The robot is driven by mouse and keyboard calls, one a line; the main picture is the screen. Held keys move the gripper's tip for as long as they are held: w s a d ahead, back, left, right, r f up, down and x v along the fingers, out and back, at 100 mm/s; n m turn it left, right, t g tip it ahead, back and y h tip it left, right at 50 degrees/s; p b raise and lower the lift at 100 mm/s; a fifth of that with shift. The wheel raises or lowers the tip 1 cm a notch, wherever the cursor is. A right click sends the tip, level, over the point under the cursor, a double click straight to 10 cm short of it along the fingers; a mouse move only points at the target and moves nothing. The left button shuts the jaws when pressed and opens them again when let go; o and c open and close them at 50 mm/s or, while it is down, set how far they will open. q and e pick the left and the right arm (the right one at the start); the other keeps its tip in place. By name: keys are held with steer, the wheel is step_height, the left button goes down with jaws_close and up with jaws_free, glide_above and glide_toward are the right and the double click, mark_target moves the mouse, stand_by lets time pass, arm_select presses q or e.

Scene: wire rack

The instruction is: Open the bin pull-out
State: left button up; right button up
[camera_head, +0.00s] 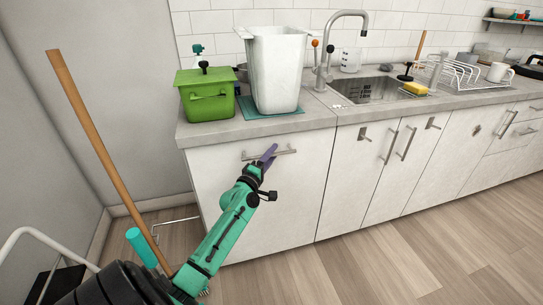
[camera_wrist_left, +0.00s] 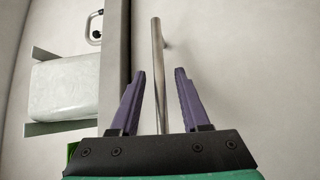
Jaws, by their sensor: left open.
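The bin pull-out (camera_head: 290,200) is the wide white cabinet front at the left end of the counter, shut flush. Its horizontal metal handle (camera_head: 287,152) runs near its top edge. My left gripper (camera_head: 271,150) is at the middle of this handle, with purple fingers. In the left wrist view the handle (camera_wrist_left: 157,60) runs between the two open fingers (camera_wrist_left: 158,84), with a gap on each side. Part of the handle is hidden behind the fingers in the head view. My right gripper is in neither view.
On the counter above stand a green box (camera_head: 206,95) and a tall white bin (camera_head: 276,75) on a teal mat. A wooden pole (camera_head: 100,140) leans at the left. The sink (camera_head: 375,92) is to the right. The floor before the cabinets (camera_head: 400,255) is clear.

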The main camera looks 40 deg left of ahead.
arm_select(q)
jaws_close()
steer(key=shift+f, duration=0.1)
stand_by(1.2)
